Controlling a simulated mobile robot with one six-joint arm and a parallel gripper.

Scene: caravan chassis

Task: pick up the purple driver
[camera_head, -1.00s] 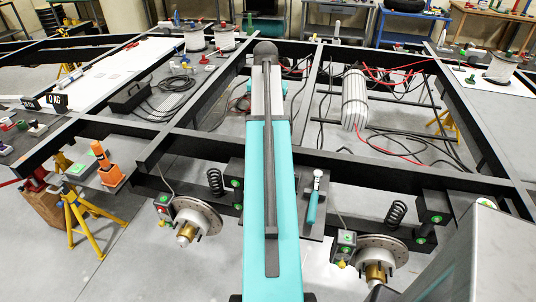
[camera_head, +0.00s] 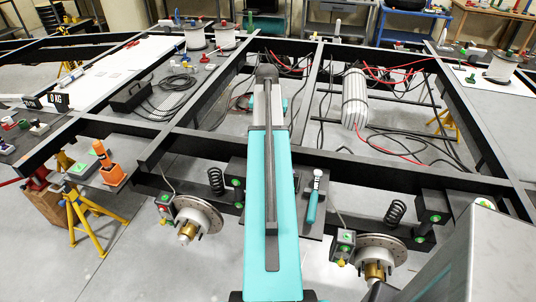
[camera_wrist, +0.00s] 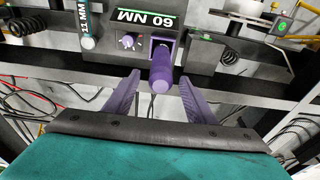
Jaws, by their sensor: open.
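The purple driver (camera_wrist: 161,68) shows in the wrist view, its round handle end pointing toward the camera. It sits at a dark holder beside a "60 NM" label (camera_wrist: 146,17), which appears upside down. My gripper (camera_wrist: 159,75) has two purple fingers spread apart, one on each side of the handle end. Gaps show between the handle and both fingers, and nothing is held. How deep the handle lies between the fingers I cannot tell. In the head view my teal arm hides the purple driver and my gripper.
A small purple-tipped knob (camera_wrist: 128,41) is left of the purple driver. Black chassis beams (camera_head: 350,167), coil springs and brake hubs (camera_head: 378,252) surround the spot.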

